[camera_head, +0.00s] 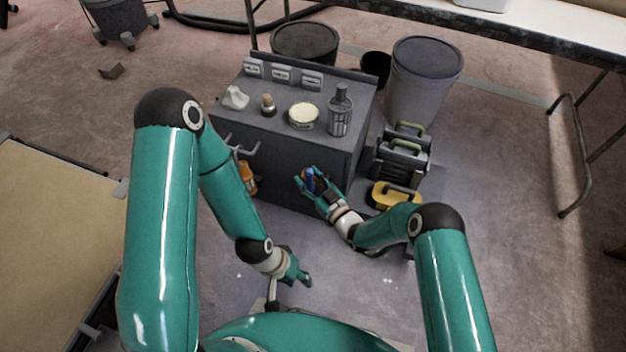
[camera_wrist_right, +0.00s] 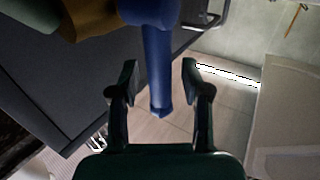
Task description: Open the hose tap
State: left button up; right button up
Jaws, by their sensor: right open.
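The hose tap shows on the front of the dark grey cabinet as a blue lever (camera_head: 309,182). In the right wrist view, the blue lever (camera_wrist_right: 157,60) hangs from a brass-coloured body (camera_wrist_right: 95,18). My right gripper (camera_head: 311,177) is open at the tap; its two fingers also show in the right wrist view (camera_wrist_right: 160,80), one on each side of the lever's lower end. I cannot tell whether either finger touches it. My left gripper (camera_head: 304,279) is low above the floor, away from the tap; its finger opening is too small to tell.
The cabinet (camera_head: 283,192) carries a bottle (camera_head: 340,112), a round tin (camera_head: 303,117) and small items on top. An orange bottle (camera_head: 247,178) is at its front left. Black cases (camera_head: 402,160) and a yellow case (camera_head: 392,195) stand right of it. Floor in front is mostly clear.

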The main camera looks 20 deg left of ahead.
grip_shut()
